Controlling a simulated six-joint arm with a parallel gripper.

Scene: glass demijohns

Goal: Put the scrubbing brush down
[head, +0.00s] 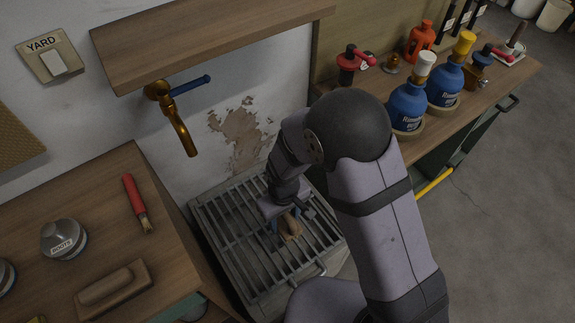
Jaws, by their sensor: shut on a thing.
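My gripper (286,215) points down over the slatted metal grate (236,240) under the brass tap. Its blue-tipped fingers are shut on a small brown thing, which I take to be the scrubbing brush (291,229). Only part of the brush shows below the fingers; the gripper and wrist hide the rest. I cannot tell whether the brush touches the grate or hangs just above it.
A brass tap (182,128) with a blue lever juts from the wall. The left bench (95,215) holds a red-handled paintbrush (137,203), a tin (63,239) and a wooden block (113,289). Blue bottles (408,106) stand on the right bench. A shelf (215,43) overhangs the tap.

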